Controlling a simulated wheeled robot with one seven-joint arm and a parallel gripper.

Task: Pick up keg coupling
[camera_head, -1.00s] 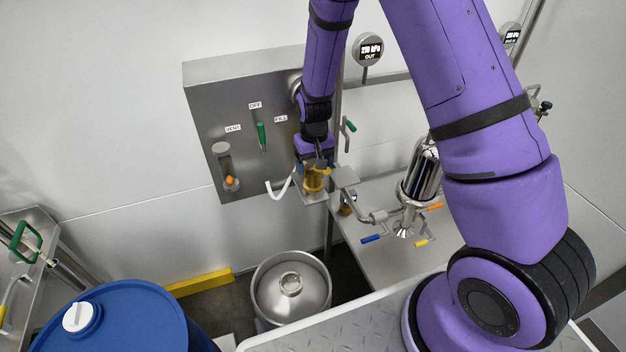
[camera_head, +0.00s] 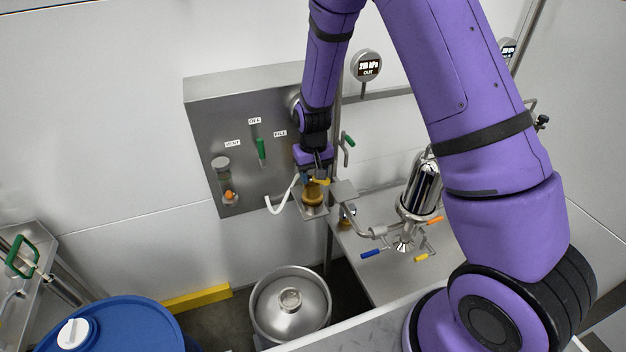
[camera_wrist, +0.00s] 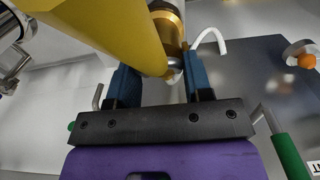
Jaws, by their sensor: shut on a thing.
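The keg coupling (camera_head: 313,192) is a brass-coloured body with a yellow handle, on a small metal bracket (camera_head: 313,211) at the right end of the grey wall panel. My gripper (camera_head: 314,177) reaches down from above and is shut on the coupling. In the wrist view my gripper (camera_wrist: 160,80) has its blue fingers on either side of the coupling's near end. The yellow handle (camera_wrist: 105,35) crosses the upper left of that view and hides part of the left finger. The brass body (camera_wrist: 168,22) shows behind it. The exact contact is hidden.
A white hose (camera_head: 280,203) curves beside the coupling. A steel keg (camera_head: 290,308) stands on the floor below. The panel (camera_head: 225,110) has a green lever (camera_head: 261,149). Pipes and valves crowd the steel table (camera_head: 385,275) at right. A blue drum (camera_head: 130,325) stands at lower left.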

